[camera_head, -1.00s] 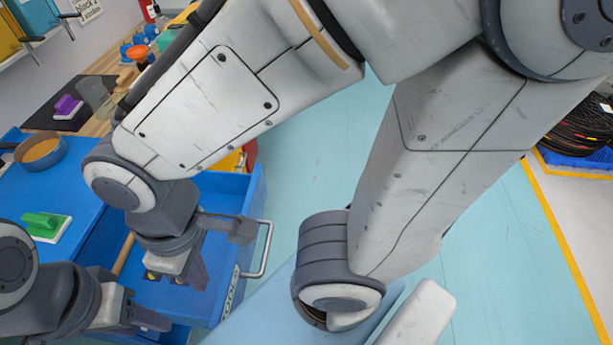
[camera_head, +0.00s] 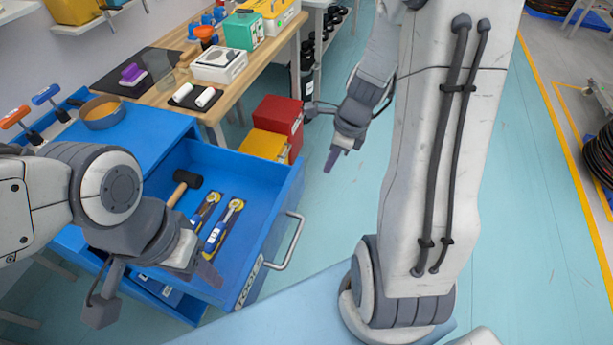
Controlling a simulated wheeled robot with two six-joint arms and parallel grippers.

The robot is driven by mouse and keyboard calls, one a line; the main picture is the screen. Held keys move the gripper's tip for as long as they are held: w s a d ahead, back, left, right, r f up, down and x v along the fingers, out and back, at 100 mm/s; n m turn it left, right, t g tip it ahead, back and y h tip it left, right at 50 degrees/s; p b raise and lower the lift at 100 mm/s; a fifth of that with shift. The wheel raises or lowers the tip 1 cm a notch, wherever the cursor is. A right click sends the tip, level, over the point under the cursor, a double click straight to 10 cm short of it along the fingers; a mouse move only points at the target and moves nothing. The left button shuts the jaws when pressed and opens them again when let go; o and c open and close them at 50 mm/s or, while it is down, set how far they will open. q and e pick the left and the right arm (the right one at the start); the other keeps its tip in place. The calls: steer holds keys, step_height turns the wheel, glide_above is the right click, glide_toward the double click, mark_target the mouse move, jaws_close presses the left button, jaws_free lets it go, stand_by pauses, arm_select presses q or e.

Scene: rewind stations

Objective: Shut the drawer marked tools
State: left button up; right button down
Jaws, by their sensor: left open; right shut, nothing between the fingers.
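The blue drawer marked with a partly hidden label reading "TOOL" (camera_head: 248,284) stands pulled out of the blue cabinet (camera_head: 150,127). Its metal bar handle (camera_head: 291,243) is on the front face. Inside lie a mallet (camera_head: 186,181) with a black head and two blue-and-yellow tools (camera_head: 222,228). My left gripper (camera_head: 207,274) is open, in front of the drawer's near side in the picture, and hides part of it. My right gripper (camera_head: 331,161) is shut and empty, beyond the drawer's front corner and apart from the handle.
Another blue drawer (camera_head: 176,304) is partly open below. Red (camera_head: 279,117) and yellow (camera_head: 264,146) boxes stand beyond the tools drawer, near my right gripper. A wooden bench (camera_head: 177,88) runs behind. The floor (camera_head: 330,215) before the handle is clear.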

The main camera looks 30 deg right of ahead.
steer(key=w+a+f+b, duration=0.1)
steer(key=w+a+f, duration=0.1)
steer(key=f, duration=0.3)
steer(key=w+a+f+b, duration=0.1)
steer(key=w+f+b, duration=0.1)
steer(key=f, duration=0.3)
steer(key=shift+w+a+m, duration=0.25)
steer(key=shift+a+m, duration=0.1)
steer(key=shift+m, duration=0.05)
